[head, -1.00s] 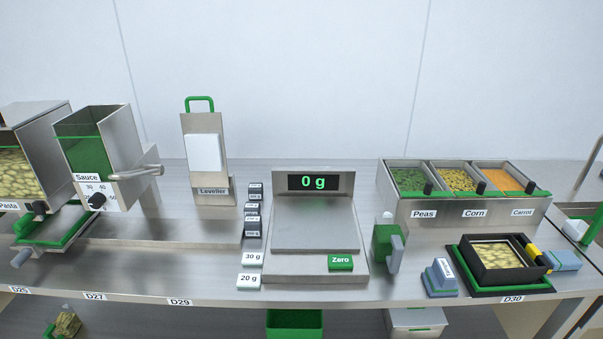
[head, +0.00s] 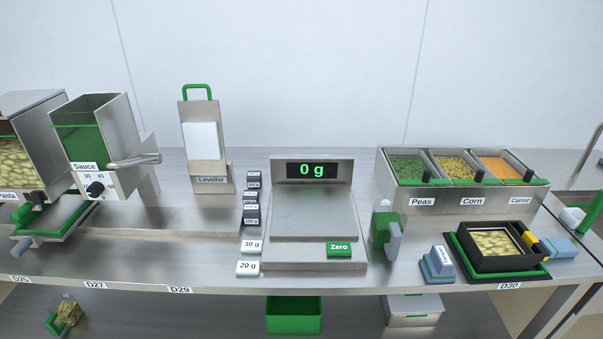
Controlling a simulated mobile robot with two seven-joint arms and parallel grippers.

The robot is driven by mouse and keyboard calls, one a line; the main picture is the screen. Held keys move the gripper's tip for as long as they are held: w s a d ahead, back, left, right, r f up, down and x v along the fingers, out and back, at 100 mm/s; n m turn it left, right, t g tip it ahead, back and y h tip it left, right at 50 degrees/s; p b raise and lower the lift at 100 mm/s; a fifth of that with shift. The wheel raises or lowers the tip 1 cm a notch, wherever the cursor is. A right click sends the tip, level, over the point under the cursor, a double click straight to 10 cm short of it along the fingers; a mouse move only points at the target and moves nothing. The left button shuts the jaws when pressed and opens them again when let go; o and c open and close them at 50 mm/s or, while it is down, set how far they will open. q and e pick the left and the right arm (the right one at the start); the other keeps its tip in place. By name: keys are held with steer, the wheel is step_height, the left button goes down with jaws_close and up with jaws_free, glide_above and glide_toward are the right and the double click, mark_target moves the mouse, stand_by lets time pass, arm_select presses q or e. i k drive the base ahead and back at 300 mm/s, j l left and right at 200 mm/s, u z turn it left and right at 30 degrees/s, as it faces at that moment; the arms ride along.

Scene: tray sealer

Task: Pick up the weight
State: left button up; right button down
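Several small weights stand in a row left of the scale. The nearest are a white-topped block marked 20 g (head: 248,268) and one marked 30 g (head: 251,247). Behind them is a close row of darker weights (head: 251,214) with labels too small to read surely. The scale (head: 312,217) has an empty plate and its display reads 0 g. Neither of my grippers shows in the head view.
A green Zero button (head: 339,249) is on the scale's front. A green and grey object (head: 385,232) stands to its right. A black-framed tray holder (head: 461,249) and Peas, Corn and Carrot bins (head: 462,203) are farther right. The Leveller (head: 210,182) and Sauce dispenser (head: 98,150) are left.

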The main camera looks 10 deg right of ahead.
mark_target(254, 178)
steer(key=i+j+u, duration=0.2)
steer(key=u, duration=0.25)
steer(key=i+j+u, duration=0.15)
steer(key=u, duration=0.3)
steer(key=i, duration=0.1)
